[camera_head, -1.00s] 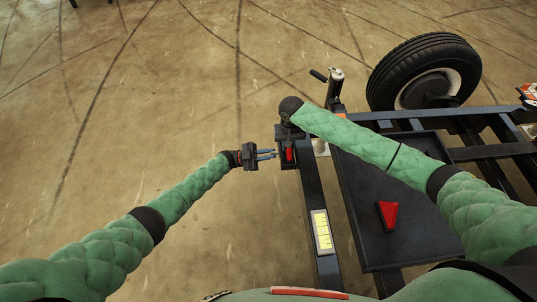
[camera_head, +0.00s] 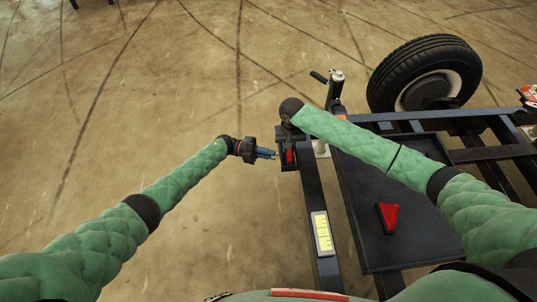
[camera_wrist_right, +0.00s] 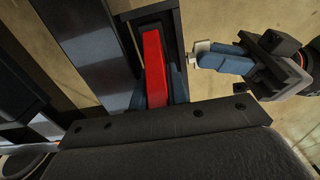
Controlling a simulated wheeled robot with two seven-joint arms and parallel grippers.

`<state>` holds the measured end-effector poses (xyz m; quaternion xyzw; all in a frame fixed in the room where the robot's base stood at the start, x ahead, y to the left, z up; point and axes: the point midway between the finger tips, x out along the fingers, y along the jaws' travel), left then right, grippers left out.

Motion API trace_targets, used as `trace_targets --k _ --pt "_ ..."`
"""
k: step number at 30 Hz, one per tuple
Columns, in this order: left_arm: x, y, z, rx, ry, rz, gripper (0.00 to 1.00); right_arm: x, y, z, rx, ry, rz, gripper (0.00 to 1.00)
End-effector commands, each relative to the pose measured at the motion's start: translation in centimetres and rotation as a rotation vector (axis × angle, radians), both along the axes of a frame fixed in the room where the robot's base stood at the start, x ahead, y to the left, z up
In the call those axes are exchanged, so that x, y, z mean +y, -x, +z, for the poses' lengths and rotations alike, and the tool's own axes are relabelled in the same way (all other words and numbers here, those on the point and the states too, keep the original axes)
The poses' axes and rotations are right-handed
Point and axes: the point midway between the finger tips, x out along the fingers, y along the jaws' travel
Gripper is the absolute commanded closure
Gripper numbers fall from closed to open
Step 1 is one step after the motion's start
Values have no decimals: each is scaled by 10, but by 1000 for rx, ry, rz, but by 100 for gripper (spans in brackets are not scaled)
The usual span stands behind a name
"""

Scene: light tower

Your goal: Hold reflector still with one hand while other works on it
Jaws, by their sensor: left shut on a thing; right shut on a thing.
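The red reflector (camera_head: 289,156) is upright in a dark bracket at the end of the trailer's frame bar (camera_head: 316,205). In the right wrist view the reflector (camera_wrist_right: 155,66) stands between the blue fingers of my right gripper (camera_wrist_right: 157,92), which is shut on it. My arm hides most of that gripper in the head view. My left gripper (camera_head: 269,153) is left of the reflector and points at it. In the right wrist view, its blue fingers are shut on a small pale piece (camera_wrist_right: 201,47), close to the bracket's side; I cannot tell whether it touches.
A red triangular reflector (camera_head: 388,216) lies on the dark trailer bed (camera_head: 410,245). A yellow label (camera_head: 322,233) is on the bar. A jack with a crank (camera_head: 335,85) and a tire (camera_head: 425,70) stand beyond. The floor on the left is clear.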

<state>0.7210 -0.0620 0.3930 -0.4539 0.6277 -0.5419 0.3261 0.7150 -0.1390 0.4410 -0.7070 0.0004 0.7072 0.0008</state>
Motion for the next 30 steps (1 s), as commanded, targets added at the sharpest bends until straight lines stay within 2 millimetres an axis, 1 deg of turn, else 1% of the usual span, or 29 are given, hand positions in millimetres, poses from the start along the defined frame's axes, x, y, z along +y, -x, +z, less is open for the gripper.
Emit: trace_targets --k 1,3,30 --pt "4 1 -2 -43 -5 0 100 0 0 0 0 0 0 100" --pt "4 0 -2 -110 -5 1 100 0 0 0 0 0 0 100" --pt "4 3 2 -964 -5 -2 100 0 0 0 0 0 0 100"
